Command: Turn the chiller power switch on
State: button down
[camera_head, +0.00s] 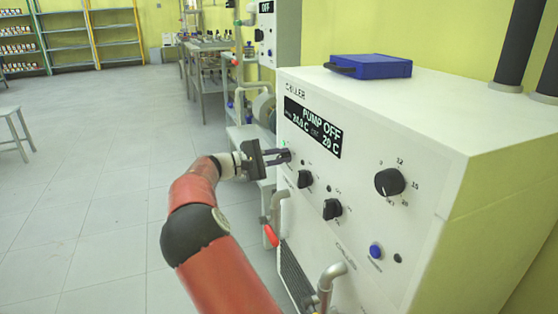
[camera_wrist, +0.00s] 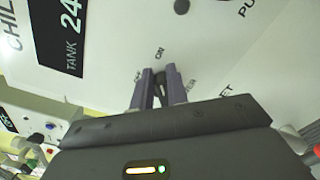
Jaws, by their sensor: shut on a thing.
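The chiller (camera_head: 440,130) is a white box at the right of the head view. Its lit black display (camera_head: 312,127) reads PUMP OFF, with 20 C at its right end; part of it shows in the wrist view (camera_wrist: 66,35) with TANK 24. My gripper (camera_head: 284,156) reaches the panel's left side, below the display. In the wrist view my gripper's (camera_wrist: 160,78) two purple fingers are shut around a small dark switch (camera_wrist: 160,88), beside an ON label. The fingers hide much of the switch, so I cannot tell its exact position.
Two black knobs (camera_head: 305,179) (camera_head: 332,209), a larger dial (camera_head: 390,182) and a blue button (camera_head: 376,250) are on the panel. A blue case (camera_head: 370,66) lies on top.

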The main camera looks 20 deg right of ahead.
jog(key=shift+a+f+m+b, duration=0.15)
jog(key=shift+f+m+b, duration=0.25)
jog(key=shift+f+m, duration=0.2)
jog(key=shift+r, duration=0.15)
jog(key=c, duration=1.4)
grip_release()
jog(key=shift+w, duration=0.15)
jog(key=shift+r, duration=0.1)
jog(key=shift+a, duration=3.85)
